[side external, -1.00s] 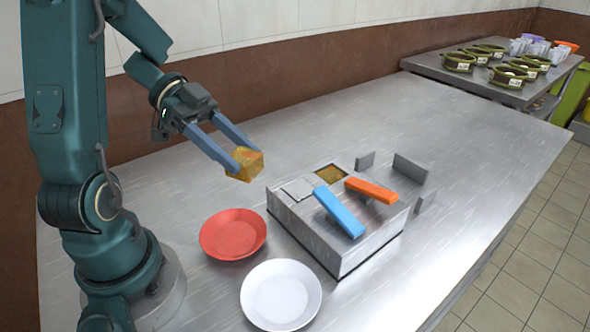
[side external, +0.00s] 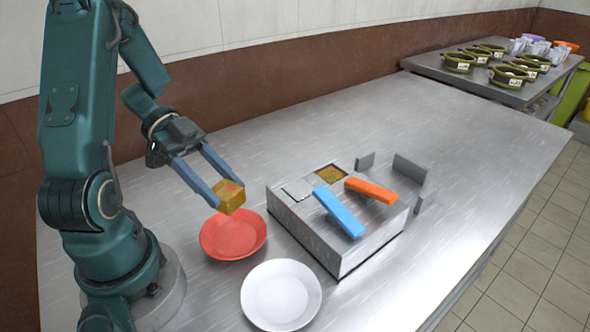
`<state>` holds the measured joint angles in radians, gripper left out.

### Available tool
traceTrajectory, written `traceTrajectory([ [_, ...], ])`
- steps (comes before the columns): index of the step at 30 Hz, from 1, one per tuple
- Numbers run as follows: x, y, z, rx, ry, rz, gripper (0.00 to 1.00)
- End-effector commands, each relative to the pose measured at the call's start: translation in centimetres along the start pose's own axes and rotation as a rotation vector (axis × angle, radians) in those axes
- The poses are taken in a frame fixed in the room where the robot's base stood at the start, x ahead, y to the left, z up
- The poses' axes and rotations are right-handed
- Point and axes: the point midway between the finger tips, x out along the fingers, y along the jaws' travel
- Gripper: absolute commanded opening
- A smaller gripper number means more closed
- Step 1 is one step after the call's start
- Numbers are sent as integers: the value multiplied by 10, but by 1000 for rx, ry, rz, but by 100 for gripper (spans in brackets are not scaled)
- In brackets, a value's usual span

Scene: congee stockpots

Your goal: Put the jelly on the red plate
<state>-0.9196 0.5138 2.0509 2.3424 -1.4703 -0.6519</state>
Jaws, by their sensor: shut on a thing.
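The jelly is an amber, see-through cube (side external: 230,197). My gripper (side external: 229,192) is shut on the jelly, with one blue-grey finger on each side of it. The jelly is held in the air and, in the side external view, overlaps the upper edge of the red plate (side external: 233,243). The red plate lies on the metal table and its visible inside is empty. The exact height of the jelly above the plate is hard to tell from this one view.
A white plate (side external: 281,295) lies in front of the red plate. A metal box (side external: 340,250) with a blue handle (side external: 338,212), an orange handle (side external: 371,190) and an opening stands to the right. Green pots (side external: 459,62) stand on a far shelf. The table's back is clear.

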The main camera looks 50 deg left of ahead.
Motion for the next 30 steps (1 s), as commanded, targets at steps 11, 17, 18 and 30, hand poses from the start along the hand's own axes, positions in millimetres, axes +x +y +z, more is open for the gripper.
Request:
traceTrajectory([
  [11, 17, -7, 32, -5, 3, 0, 0],
  [17, 26, -9, 48, -4, 2, 1, 0],
  [18, 27, -10, 51, -4, 2, 1, 0],
  [30, 36, -14, 68, -1, 1, -1, 0],
])
